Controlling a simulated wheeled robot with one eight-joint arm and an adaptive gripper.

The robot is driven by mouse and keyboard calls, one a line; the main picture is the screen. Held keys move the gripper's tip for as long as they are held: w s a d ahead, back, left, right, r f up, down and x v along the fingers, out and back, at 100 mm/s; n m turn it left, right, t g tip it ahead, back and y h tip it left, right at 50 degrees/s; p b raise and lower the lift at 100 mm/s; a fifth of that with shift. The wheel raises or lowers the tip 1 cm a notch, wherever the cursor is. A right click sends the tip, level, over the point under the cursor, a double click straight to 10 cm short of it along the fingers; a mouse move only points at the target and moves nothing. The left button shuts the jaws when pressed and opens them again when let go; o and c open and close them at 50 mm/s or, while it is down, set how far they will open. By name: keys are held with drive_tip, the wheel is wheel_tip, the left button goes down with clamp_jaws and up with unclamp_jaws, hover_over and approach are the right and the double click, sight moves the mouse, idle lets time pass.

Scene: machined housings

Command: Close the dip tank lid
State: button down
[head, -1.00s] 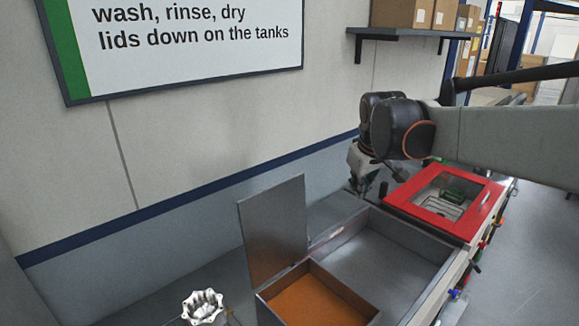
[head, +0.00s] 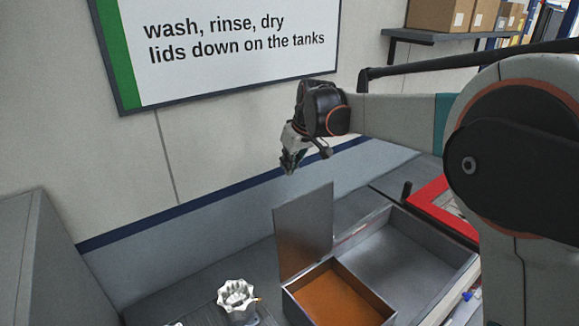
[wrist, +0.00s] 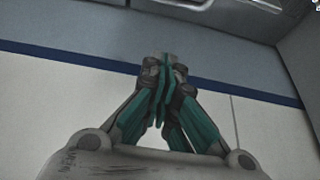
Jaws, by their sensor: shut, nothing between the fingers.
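The dip tank (head: 289,297) is a grey metal box with orange-brown liquid (head: 338,299) inside, at the bottom middle of the head view. Its grey lid (head: 304,232) stands upright, open, at the tank's left back edge. My gripper (head: 289,168) is in the air above the lid's top edge and near the wall, apart from the lid. In the wrist view its teal fingers (wrist: 167,75) are together with nothing between them. The wrist view shows mainly the wall and its blue stripe; the lid is not clearly seen there.
A wide, empty grey basin (head: 405,250) adjoins the tank on the right. Beyond it is a red-framed lid (head: 440,208), partly hidden by my arm. A white scalloped housing (head: 237,297) stands left of the tank. A sign (head: 235,50) hangs on the wall behind; a shelf (head: 440,37) is at upper right.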

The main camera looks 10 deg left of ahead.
wheel_tip(320, 180, down, 8)
drive_tip(key=p, duration=0.1)
drive_tip(key=shift+d, duration=0.15)
idle(0.4)
drive_tip(key=shift+s+d+r, duration=0.1)
drive_tip(key=shift+s, duration=0.05)
